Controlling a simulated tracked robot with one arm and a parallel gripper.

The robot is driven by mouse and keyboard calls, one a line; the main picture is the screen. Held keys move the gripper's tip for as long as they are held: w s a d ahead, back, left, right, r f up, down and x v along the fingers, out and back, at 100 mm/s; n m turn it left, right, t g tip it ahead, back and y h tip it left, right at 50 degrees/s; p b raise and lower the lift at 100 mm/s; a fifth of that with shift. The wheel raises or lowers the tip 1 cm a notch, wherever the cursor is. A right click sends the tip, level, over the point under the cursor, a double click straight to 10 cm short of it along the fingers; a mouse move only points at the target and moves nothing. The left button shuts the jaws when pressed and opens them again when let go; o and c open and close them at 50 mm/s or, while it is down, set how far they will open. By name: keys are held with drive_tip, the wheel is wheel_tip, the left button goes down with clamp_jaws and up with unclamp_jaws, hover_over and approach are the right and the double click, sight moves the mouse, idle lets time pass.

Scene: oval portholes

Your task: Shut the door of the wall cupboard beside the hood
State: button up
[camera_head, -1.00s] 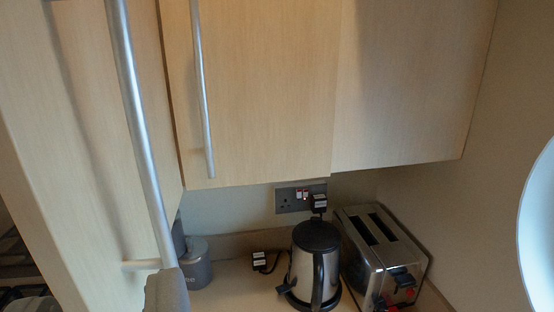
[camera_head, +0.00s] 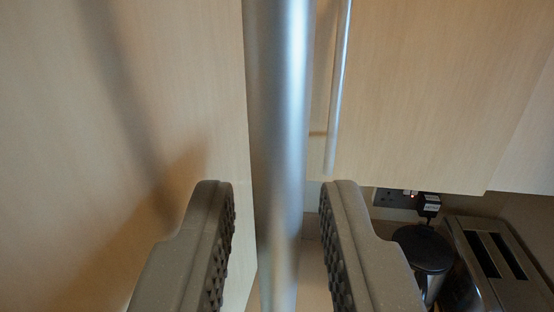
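The open cupboard door (camera_head: 130,120) fills the left of the view, its pale wood face turned toward me. Its long silver bar handle (camera_head: 280,110) runs upright through the middle of the view, close to the camera. My gripper (camera_head: 277,195) is open, with one ridged grey finger on each side of the handle. A gap shows between each finger and the bar, so neither visibly presses on it. The hood is not in view, and the handle's lower mount is out of sight.
A second cupboard door (camera_head: 430,90) with a thinner-looking bar handle (camera_head: 338,90) lies behind on the right. Below it are a wall socket (camera_head: 393,198), a black-lidded kettle (camera_head: 424,248) and a steel toaster (camera_head: 490,262) on the counter.

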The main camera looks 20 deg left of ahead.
drive_tip(key=shift+w+a, duration=0.1)
drive_tip(key=shift+w, duration=0.2)
clamp_jaws()
drive_tip(key=shift+a, duration=0.15)
